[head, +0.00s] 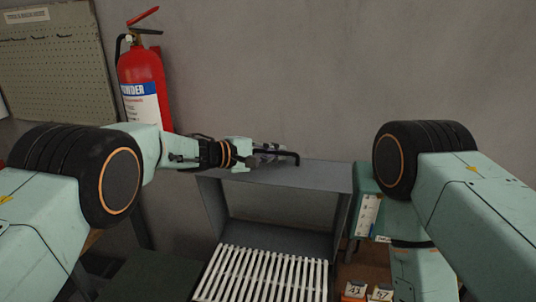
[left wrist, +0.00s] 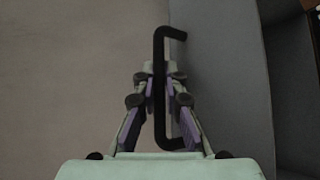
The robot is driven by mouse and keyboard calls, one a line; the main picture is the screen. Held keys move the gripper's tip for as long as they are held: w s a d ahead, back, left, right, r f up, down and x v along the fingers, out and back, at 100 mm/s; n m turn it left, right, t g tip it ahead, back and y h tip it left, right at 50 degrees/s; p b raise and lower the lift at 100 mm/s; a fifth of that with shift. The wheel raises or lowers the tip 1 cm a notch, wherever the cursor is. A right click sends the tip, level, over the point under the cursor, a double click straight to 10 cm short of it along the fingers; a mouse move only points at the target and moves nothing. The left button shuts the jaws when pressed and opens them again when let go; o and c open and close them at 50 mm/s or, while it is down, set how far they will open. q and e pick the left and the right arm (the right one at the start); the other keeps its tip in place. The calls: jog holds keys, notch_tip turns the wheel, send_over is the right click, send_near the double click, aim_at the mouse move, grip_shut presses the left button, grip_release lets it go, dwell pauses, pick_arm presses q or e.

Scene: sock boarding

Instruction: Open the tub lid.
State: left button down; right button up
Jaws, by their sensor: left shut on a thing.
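The grey tub (head: 210,205) stands ahead of me in the middle of the head view. Its flat grey lid panel (head: 315,176) shows at the top, with a dark open space below it; I cannot tell the lid's exact angle. A black bar handle (head: 292,154) sits at the panel's far edge, and it also shows in the left wrist view (left wrist: 160,45). My left gripper (head: 265,154) is shut on the handle, with a finger on each side of the bar in the left wrist view (left wrist: 160,90). My right gripper is out of view.
A red fire extinguisher (head: 142,80) and a pegboard (head: 60,60) are on the left. The grey wall is behind.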

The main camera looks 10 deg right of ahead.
pick_arm(q)
jog(key=shift+w+d, duration=0.1)
jog(key=shift+w, duration=0.45)
jog(key=shift+s, duration=0.2)
jog(key=c, duration=1.7)
grip_release()
jog(key=shift+w, duration=0.1)
jog(key=v, duration=1.1)
jog(key=shift+a+r, duration=0.2)
jog(key=shift+a, duration=0.05)
jog(key=shift+s+a, duration=0.2)
jog(key=shift+s, duration=0.05)
